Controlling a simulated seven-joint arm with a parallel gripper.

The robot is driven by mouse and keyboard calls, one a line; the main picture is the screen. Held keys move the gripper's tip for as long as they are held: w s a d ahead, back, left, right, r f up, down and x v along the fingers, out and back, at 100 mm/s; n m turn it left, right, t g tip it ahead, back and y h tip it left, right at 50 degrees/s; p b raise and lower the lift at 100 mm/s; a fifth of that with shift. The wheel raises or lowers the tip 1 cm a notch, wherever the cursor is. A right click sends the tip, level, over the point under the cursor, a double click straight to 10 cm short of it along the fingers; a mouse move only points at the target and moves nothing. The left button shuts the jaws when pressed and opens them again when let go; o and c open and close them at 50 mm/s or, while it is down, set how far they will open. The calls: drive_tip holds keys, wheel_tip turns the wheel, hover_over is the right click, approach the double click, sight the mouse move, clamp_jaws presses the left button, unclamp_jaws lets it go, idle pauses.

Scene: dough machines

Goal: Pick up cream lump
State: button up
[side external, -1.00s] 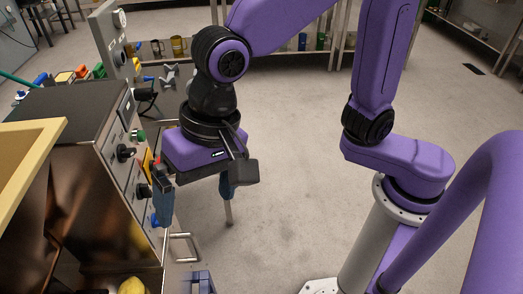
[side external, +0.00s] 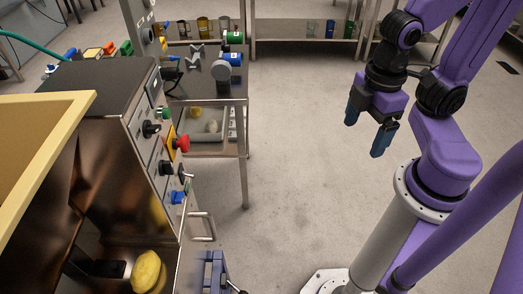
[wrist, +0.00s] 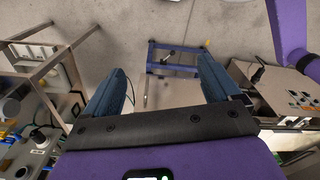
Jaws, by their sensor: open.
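My gripper (side external: 367,127) hangs open and empty over bare floor in the side view, well right of the machines. Its two blue fingers stand wide apart in the wrist view (wrist: 160,72), with nothing between them. A larger yellow lump (side external: 148,271) sits at the lower opening of the near machine. I cannot clearly make out either lump in the wrist view.
The steel machine (side external: 150,130) has knobs and a red button on its side panel. A yellow-rimmed box (side external: 60,125) stands in front at left. A blue frame (side external: 211,270) stands low beside the machine. Open floor (side external: 290,150) separates my gripper from the table.

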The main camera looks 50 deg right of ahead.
idle(0.4)
drive_tip(key=w+a+f+n+g+y, duration=0.1)
drive_tip(key=w+a+n, duration=0.3)
drive_tip(key=a, duration=0.9)
drive_tip(key=w+a+f+n+g+y, duration=0.15)
drive_tip(key=w+a, duration=0.45)
drive_tip(key=a, duration=0.7)
drive_tip(key=w+a+f+n+y, duration=0.1)
drive_tip(key=a+f+n, duration=0.25)
drive_tip(key=a, duration=0.85)
drive_tip(key=w+a+f+n, duration=0.1)
drive_tip(key=a+f+n, duration=0.3)
drive_tip(key=a, duration=0.9)
drive_tip(key=shift+m, duration=0.4)
drive_tip(key=x, duration=0.7)
drive_tip(key=shift+s+d+f, duration=0.1)
drive_tip(key=shift+f, duration=0.2)
drive_tip(key=shift+a+x, duration=0.15)
drive_tip(key=shift+x, duration=1.15)
drive_tip(key=shift+a+x, duration=0.15)
drive_tip(key=shift+x, duration=1.2)
drive_tip(key=shift+r, duration=0.15)
